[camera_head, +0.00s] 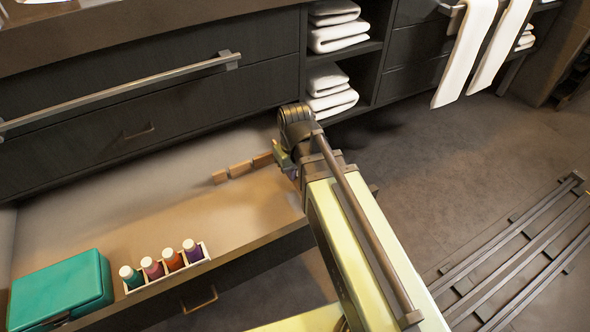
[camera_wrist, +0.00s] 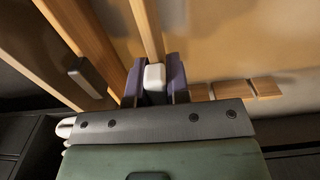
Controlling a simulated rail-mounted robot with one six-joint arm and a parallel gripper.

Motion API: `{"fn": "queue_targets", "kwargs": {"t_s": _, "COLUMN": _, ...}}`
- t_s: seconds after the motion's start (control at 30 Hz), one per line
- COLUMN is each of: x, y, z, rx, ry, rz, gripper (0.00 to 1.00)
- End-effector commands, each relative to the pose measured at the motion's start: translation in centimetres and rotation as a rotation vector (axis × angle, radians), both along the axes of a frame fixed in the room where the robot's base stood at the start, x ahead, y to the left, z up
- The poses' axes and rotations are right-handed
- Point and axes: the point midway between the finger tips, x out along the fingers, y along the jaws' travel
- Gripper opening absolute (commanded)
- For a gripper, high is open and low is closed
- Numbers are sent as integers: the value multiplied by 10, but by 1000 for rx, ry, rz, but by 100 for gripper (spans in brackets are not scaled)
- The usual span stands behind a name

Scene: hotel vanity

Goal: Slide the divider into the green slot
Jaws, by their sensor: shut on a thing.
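In the wrist view my gripper (camera_wrist: 155,80) is shut on a white tab at the near end of a light wooden strip, which I take to be the divider (camera_wrist: 148,28). The strip runs away from the fingers toward the top of the picture, above the drawer floor. In the head view my gripper (camera_head: 284,158) is over the right part of the open drawer, and my arm hides the divider. Several small wooden blocks (camera_wrist: 232,90) lie in a row to the right of the fingers; they also show in the head view (camera_head: 240,168). I cannot make out a green slot.
The open drawer (camera_head: 130,205) holds a teal box (camera_head: 62,291) and a white rack (camera_head: 205,249) of several polish bottles (camera_head: 152,267) at the left. Its middle floor is clear. The drawer front wall (camera_wrist: 75,45) is left of the strip. Folded towels (camera_head: 333,90) sit on shelves behind.

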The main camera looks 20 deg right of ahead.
Motion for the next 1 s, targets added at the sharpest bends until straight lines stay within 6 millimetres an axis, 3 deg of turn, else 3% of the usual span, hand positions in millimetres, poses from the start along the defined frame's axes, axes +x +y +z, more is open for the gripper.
{"fn": "queue_targets", "kwargs": {"t_s": 1.0, "x": 0, "y": 0, "z": -21, "rx": 0, "ry": 0, "rz": 0, "gripper": 0}}
